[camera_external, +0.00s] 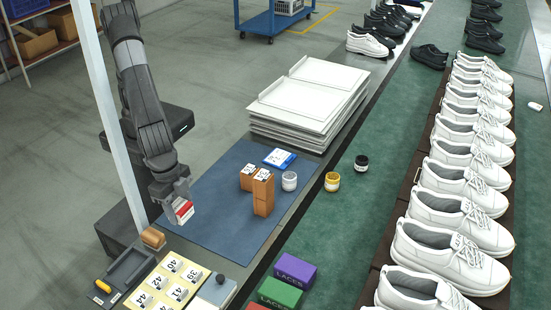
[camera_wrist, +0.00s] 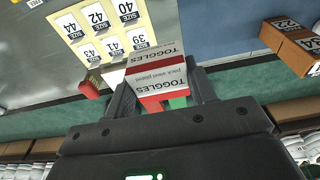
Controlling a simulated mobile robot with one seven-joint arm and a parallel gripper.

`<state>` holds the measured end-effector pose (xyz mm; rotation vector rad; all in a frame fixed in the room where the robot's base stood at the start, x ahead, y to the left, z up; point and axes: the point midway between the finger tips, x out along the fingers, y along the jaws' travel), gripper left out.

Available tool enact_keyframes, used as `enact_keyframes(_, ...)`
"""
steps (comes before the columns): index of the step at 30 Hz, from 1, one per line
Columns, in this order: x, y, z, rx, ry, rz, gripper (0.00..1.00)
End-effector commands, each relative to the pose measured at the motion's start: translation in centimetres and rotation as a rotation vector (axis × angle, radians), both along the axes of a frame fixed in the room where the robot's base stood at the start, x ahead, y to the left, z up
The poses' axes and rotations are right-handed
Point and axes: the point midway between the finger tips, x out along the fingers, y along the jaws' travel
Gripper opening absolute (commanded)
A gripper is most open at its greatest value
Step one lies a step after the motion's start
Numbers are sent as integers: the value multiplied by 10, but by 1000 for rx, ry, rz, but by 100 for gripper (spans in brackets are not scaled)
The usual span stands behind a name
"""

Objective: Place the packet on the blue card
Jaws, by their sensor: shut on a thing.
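The packet is a small red and white box marked "TOGGLES" (camera_wrist: 157,70); it also shows in the external view (camera_external: 185,212). My gripper (camera_external: 180,202) is shut on it, with a finger on each side in the wrist view (camera_wrist: 163,92). It holds the packet over the left front part of the blue mat (camera_external: 220,185). The blue card (camera_external: 279,158), with white markings, lies on the far part of this mat, to the right of and beyond my gripper. The blue card does not show in the wrist view.
Two brown boxes (camera_external: 263,195) stand between my gripper and the right mat edge, with a white jar (camera_external: 289,181) beside them. A stack of white trays (camera_external: 306,100) rises behind the card. Shoes (camera_external: 458,190) line the right.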

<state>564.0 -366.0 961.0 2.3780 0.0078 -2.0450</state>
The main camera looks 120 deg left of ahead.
Motion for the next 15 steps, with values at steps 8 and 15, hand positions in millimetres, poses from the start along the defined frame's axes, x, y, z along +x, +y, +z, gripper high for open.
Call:
enact_keyframes(8, 19, 57, 1, -3, 8, 7, 26)
enact_keyframes(15, 34, 137, 2, -9, 14, 10, 26)
